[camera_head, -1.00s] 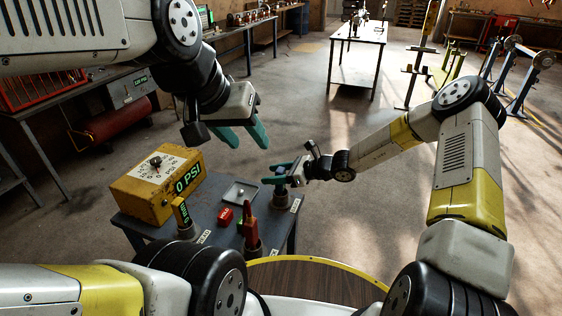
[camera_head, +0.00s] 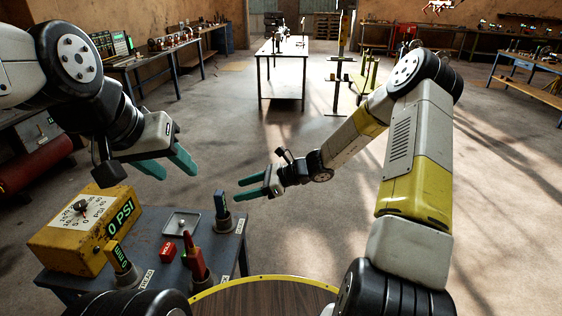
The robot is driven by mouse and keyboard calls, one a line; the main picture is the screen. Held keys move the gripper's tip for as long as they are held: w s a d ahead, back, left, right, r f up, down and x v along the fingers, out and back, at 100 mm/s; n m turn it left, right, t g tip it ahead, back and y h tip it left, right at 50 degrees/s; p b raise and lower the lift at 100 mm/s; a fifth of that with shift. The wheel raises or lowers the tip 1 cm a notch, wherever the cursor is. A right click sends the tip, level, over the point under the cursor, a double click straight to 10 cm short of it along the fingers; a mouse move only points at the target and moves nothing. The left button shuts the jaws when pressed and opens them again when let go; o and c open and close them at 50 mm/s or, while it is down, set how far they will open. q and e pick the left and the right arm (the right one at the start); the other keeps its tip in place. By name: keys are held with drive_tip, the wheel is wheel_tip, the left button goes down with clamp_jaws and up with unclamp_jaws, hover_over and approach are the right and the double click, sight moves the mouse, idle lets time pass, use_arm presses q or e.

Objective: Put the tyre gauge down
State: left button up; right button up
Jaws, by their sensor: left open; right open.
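My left gripper (camera_head: 170,170) is open and empty, above the back of the cart.
The grey cart (camera_head: 150,228) also carries a yellow box reading 0 PSI (camera_head: 82,230), a small metal tray (camera_head: 181,223), a red block (camera_head: 168,252) and a red tool (camera_head: 195,260) in a holder. Open floor lies beyond; a workbench (camera_head: 283,48) stands at the back.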

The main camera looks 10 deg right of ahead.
drive_tip(key=s+d+r+n+t+h, duration=0.1)
drive_tip(key=s+d+r+n+h, duration=0.2)
drive_tip(key=s+d+r+n, duration=0.3)
drive_tip(key=s+d+r+n+t+h, duration=0.1)
drive_tip(key=s+d+r+n+h, duration=0.3)
drive_tip(key=s+r, duration=0.6)
drive_tip(key=s+d+r+n+t+h, duration=0.1)
drive_tip(key=s+d+r+n+h, duration=0.2)
drive_tip(key=s+d+r+n, duration=0.5)
drive_tip(key=shift+s+r+n+t+h, duration=0.3)
drive_tip(key=shift+s+r+n+h, duration=0.15)
drive_tip(key=shift+r+n, duration=0.65)
drive_tip(key=shift+f, duration=0.15)
